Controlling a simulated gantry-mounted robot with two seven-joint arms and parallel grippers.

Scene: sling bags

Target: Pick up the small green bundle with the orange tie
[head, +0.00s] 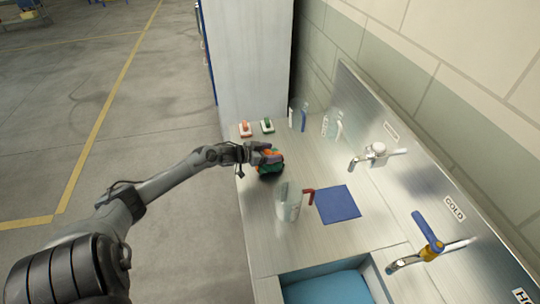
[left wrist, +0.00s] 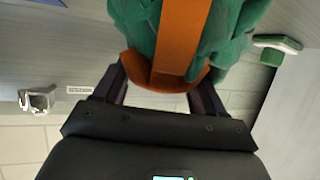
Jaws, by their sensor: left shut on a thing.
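The small green bundle with the orange tie (head: 271,168) is at my left gripper (head: 262,156) over the left part of the metal counter in the head view. In the left wrist view the bundle (left wrist: 225,45) fills the top middle, its orange band (left wrist: 178,50) running down between the fingers. My left gripper (left wrist: 165,88) is shut on the bundle, a finger on each side of the band. I cannot tell whether the bundle touches the counter. My right gripper is not in view.
A clear jug with a red handle (head: 288,203) and a blue square mat (head: 338,204) are nearby on the counter. Orange (head: 245,129) and green (head: 267,125) handled items stand at the far end. Taps (head: 430,240) line the back panel, above a blue basin (head: 330,288).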

